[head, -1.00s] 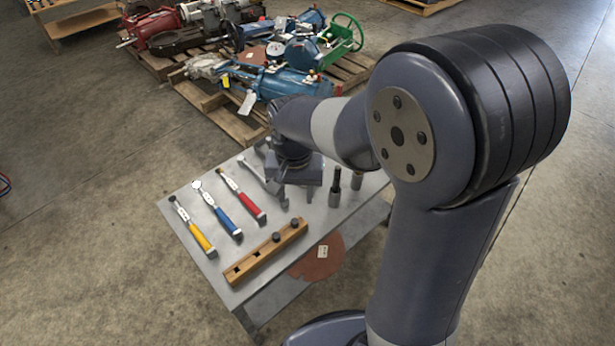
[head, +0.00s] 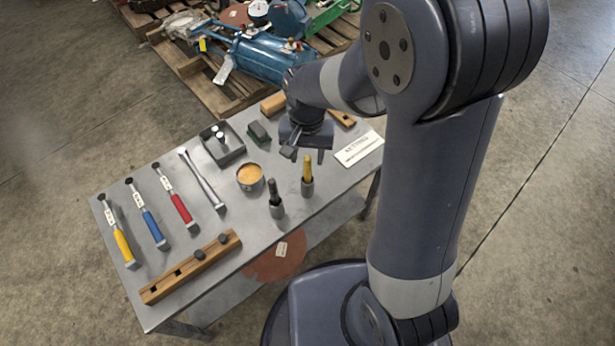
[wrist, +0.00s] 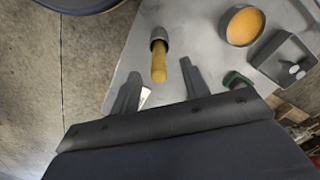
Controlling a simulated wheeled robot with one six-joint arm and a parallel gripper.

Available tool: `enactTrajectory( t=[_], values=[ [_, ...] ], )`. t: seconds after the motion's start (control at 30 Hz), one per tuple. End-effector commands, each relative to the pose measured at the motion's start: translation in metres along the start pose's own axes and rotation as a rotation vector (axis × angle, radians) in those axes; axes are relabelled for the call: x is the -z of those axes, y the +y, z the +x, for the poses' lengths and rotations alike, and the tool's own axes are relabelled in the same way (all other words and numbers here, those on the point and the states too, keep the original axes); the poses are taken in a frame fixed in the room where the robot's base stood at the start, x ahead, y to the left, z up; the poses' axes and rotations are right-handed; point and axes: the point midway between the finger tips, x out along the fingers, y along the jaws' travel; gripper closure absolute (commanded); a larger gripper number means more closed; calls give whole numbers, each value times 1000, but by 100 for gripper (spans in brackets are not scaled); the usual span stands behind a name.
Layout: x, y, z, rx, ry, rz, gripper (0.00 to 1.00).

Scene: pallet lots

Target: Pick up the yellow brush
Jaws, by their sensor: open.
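The yellow brush (head: 308,170) stands upright in a small grey cup (head: 307,188) near the right front part of the grey table. Only its yellow upper part shows above the cup. My gripper (head: 306,153) is open and empty, pointing down just behind and above the brush in the head view. In the wrist view the yellow brush (wrist: 159,68) shows in the gap between my two fingertips (wrist: 160,76), with its cup (wrist: 158,36) farther out. I cannot tell how far the fingers are from it.
A dark-handled brush (head: 272,187) stands in another cup close by on the left. An orange-filled tin (head: 250,178), a grey tray (head: 222,155) and a white sign (head: 358,148) are around. Yellow, blue and red tools and a wooden block (head: 190,267) lie on the left.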

Motion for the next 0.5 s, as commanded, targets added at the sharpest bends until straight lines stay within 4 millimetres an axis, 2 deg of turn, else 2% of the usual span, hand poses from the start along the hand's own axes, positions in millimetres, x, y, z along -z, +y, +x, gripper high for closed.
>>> enactTrajectory(
  t=[0.03, 0.2, 0.5],
  values=[
    [-1, 1, 13, -2, -4, 1, 56],
    [-1, 2, 35, -2, -3, 0, 56],
    [0, 2, 40, -1, -1, 0, 56]
  ],
)
